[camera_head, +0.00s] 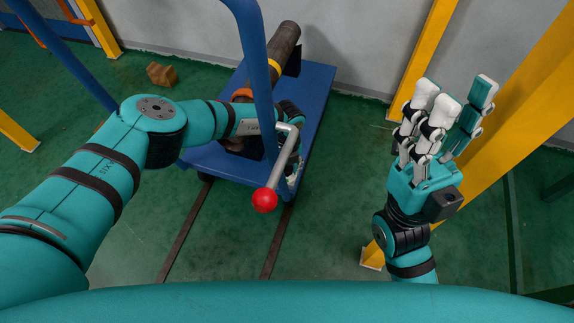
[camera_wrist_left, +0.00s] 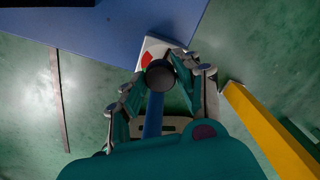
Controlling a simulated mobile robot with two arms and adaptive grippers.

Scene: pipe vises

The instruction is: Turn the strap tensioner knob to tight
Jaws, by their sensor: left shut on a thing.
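The knob (camera_wrist_left: 160,73) shows in the left wrist view as a dark round end between my left fingers, with a blue bar running down from it in the picture. Behind it is a pale plate (camera_wrist_left: 149,47) with a red patch and some green. My left gripper (camera_head: 292,165) is shut on the knob at the near right side of the blue cart. In the head view the blue post and a silver lever with a red ball (camera_head: 265,200) partly hide the gripper, and the knob is hidden. My right gripper (camera_head: 442,105) is open and empty, fingers pointing up.
The blue cart (camera_head: 314,92) carries a dark pipe (camera_head: 284,45) with a yellow band and stands over dark floor rails. A yellow post (camera_head: 520,105) rises close beside my right gripper. A brown block (camera_head: 161,74) lies on the open green floor.

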